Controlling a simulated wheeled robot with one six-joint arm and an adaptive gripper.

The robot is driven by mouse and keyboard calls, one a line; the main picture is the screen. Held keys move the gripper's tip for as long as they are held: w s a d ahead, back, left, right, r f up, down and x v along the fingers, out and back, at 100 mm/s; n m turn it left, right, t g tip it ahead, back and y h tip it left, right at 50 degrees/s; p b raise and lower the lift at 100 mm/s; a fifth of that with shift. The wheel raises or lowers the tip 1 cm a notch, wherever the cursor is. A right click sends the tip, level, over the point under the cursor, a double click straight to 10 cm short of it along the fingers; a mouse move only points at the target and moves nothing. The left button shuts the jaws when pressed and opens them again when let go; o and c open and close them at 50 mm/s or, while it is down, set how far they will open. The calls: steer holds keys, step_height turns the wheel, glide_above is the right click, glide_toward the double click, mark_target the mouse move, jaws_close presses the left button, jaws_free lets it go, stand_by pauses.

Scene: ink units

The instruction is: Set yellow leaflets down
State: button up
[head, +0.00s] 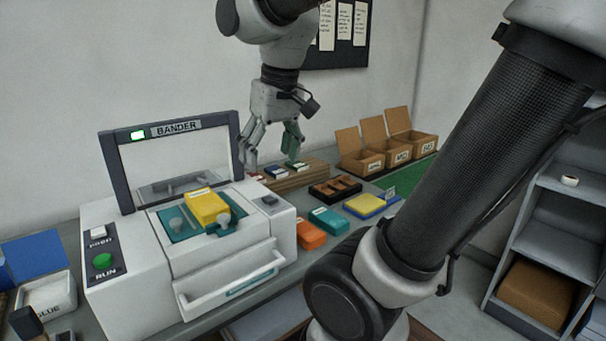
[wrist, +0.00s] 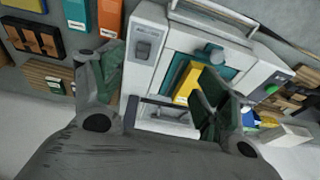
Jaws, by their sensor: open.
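An orange block (head: 311,235), a teal block (head: 328,220) and a yellow-and-blue pad (head: 365,205) lie right of the bander. Behind them are a dark divided tray (head: 335,188), a wooden rack (head: 318,174) and open cardboard boxes (head: 411,152). A glue tray (head: 45,295) stands left.

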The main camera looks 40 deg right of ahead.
steer(key=s+d+f+t, duration=0.1)
steer(key=s+d+f, duration=0.2)
steer(key=s, duration=0.4)
steer(key=shift+d+f+t, duration=0.4)
steer(key=shift+d, duration=0.15)
